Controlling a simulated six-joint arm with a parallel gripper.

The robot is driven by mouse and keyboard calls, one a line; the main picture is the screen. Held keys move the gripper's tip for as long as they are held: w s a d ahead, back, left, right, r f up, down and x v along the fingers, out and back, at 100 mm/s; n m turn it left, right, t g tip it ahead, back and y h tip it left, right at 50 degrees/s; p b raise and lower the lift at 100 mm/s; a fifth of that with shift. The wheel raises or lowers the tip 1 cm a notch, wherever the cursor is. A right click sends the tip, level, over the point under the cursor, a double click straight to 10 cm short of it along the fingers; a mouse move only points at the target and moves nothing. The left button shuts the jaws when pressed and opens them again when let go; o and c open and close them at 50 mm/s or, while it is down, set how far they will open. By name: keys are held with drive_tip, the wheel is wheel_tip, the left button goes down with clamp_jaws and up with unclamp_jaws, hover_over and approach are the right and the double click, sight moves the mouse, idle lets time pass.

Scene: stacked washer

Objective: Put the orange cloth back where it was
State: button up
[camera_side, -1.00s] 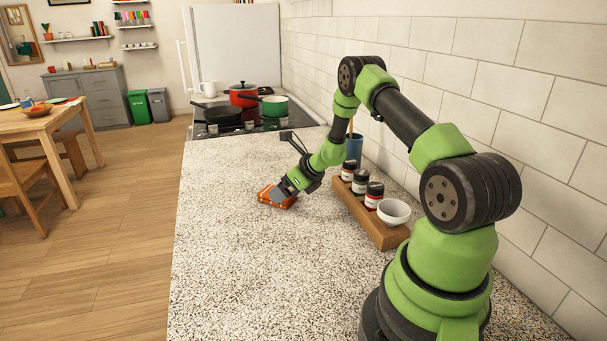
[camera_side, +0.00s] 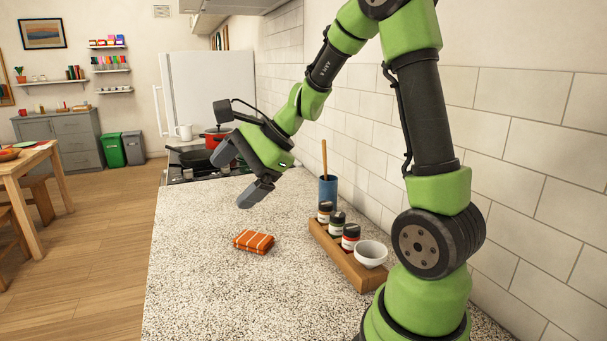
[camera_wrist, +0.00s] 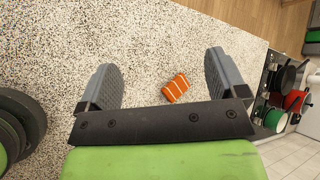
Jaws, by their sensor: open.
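The orange cloth (camera_side: 254,241) with pale stripes lies folded on the speckled countertop (camera_side: 200,290). It also shows in the wrist view (camera_wrist: 176,88), between the two fingers and beyond them. My gripper (camera_side: 238,178) is raised well above the counter, apart from the cloth. Its fingers are spread wide with nothing between them, as the wrist view (camera_wrist: 160,80) also shows.
A wooden rack (camera_side: 345,262) with several spice jars and a white bowl (camera_side: 371,254) stands right of the cloth, near the tiled wall. A blue cup (camera_side: 328,190) is behind it. A stove with a red pot (camera_side: 214,138) is at the back.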

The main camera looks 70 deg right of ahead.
drive_tip(key=s+a+r+n+h, duration=0.1)
drive_tip(key=s+a+r+n, duration=0.2)
drive_tip(key=s+a+n, duration=0.2)
drive_tip(key=s+a+r+n+h, duration=0.1)
drive_tip(key=s+a+r+n, duration=0.2)
drive_tip(key=s+n, duration=0.8)
drive_tip(key=shift+s+a+r+n+g, duration=0.25)
drive_tip(key=shift+a+n+g, duration=0.15)
drive_tip(key=shift+a+n, duration=0.5)
